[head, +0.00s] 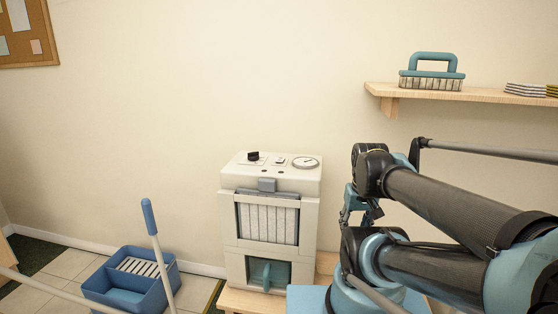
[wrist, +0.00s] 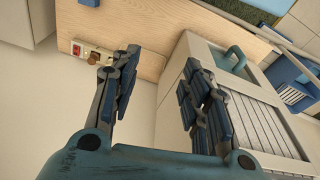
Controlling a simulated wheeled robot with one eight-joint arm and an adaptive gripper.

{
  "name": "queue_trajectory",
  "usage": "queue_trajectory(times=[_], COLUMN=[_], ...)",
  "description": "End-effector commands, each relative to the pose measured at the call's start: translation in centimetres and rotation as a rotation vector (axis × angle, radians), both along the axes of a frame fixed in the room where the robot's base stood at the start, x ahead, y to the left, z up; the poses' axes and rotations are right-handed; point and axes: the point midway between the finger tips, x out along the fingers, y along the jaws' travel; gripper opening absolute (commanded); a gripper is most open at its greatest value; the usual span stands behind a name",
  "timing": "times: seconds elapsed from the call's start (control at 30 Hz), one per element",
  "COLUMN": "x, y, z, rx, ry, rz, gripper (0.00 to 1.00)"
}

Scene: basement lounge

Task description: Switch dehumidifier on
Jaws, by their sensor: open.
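The dehumidifier (head: 230,225) is a white box with a slatted front and a teal handle in a lower opening. Its top carries a black knob (head: 253,156), a small switch (head: 280,161) and a round gauge (head: 306,162). In the wrist view the dehumidifier (wrist: 190,52) appears turned over at the right, with its slats and teal handle (wrist: 232,58) visible. My gripper (wrist: 162,58) is open with nothing between its fingers. In the head view the gripper (head: 347,222) is just right of the dehumidifier, partly hidden by my arm.
The dehumidifier stands on a wooden bench (head: 235,299). In the wrist view a pale socket strip with a red switch (wrist: 77,50) lies on the wood, left of the fingers. A blue mop bucket (head: 120,299) is at lower left. A wall shelf (head: 480,95) holds a brush (head: 432,76).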

Motion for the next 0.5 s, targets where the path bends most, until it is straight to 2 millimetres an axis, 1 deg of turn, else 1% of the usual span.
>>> queue_trajectory(times=[0.03, 0.13, 0.27, 0.5], x=[-0.2, 0.6, 2.2, 5.9], y=[0.1, 0.4, 1.0, 3.0], z=[0.2, 1.3, 3.9, 9.1], rx=[-0.001, -0.003, -0.008, -0.02], ry=[0.001, 0.008, 0.026, 0.064], rz=[0.008, 0.045, 0.128, 0.316], gripper=[0.23, 0.0, 0.0, 0.0])
